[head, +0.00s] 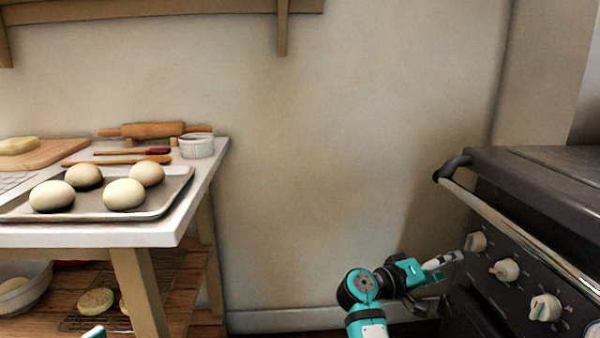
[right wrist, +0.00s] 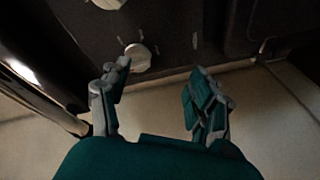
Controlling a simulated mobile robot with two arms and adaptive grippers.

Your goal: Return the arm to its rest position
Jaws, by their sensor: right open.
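My right gripper (head: 440,268) is at the lower right of the head view, in front of the left end of the stove's control panel. Its tip appears close to the leftmost white knob (head: 476,242); I cannot tell from the head view whether they touch. In the right wrist view the two fingers (right wrist: 160,92) are apart with nothing between them. A white knob (right wrist: 137,57) shows just beyond the left finger there. Of my left arm, only a small teal piece shows at the bottom edge of the head view; its fingers are not visible.
The dark stove (head: 540,185) with a metal rail (head: 520,235) stands at the right. A white-topped table (head: 150,236) at the left bears a baking tray (head: 170,203) with several dough balls, a rolling pin (head: 152,130) and a white ramekin (head: 196,147). Open space lies between table and stove.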

